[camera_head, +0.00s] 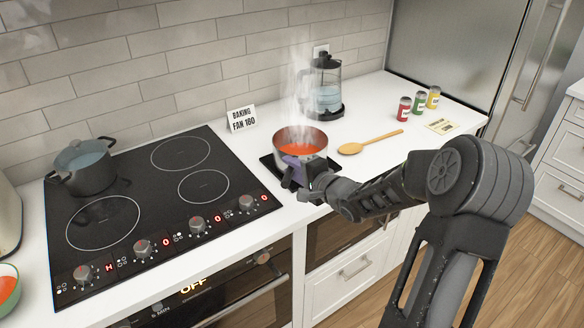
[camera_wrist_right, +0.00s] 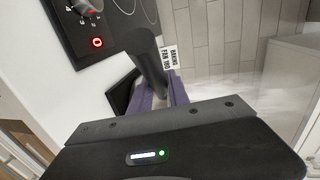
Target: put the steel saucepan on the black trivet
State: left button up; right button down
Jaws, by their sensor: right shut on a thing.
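The steel saucepan (camera_head: 312,139) holds red sauce and steams. It stands over the black trivet (camera_head: 267,162) on the white counter, right of the hob. The trivet's left part shows beside the pan; whether the pan fully rests on it is hard to tell. My right gripper (camera_head: 296,172) is shut on the saucepan's handle, at the pan's near side. In the right wrist view the dark handle (camera_wrist_right: 146,58) sits between the purple fingers (camera_wrist_right: 160,95), and the trivet's dark corner (camera_wrist_right: 121,92) shows beside them. My left gripper is not in view.
The black hob (camera_head: 150,215) carries a dark grey pot (camera_head: 86,172) at its far left. A wooden spoon (camera_head: 372,142), a glass kettle (camera_head: 323,88) and several small cans (camera_head: 418,106) stand or lie to the right. A sign (camera_head: 242,119) stands behind the trivet.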

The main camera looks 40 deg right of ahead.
jog(key=shift+w+r, duration=0.1)
jog(key=shift+r, duration=0.05)
jog(key=c, duration=1.6)
grip_release()
jog(key=shift+f, duration=0.25)
jog(key=shift+c, duration=0.2)
jog(key=o, duration=0.4)
jog(key=shift+r, duration=0.2)
jog(key=shift+s, duration=0.5)
jog(key=v, duration=1.1)
jog(key=shift+s, duration=0.1)
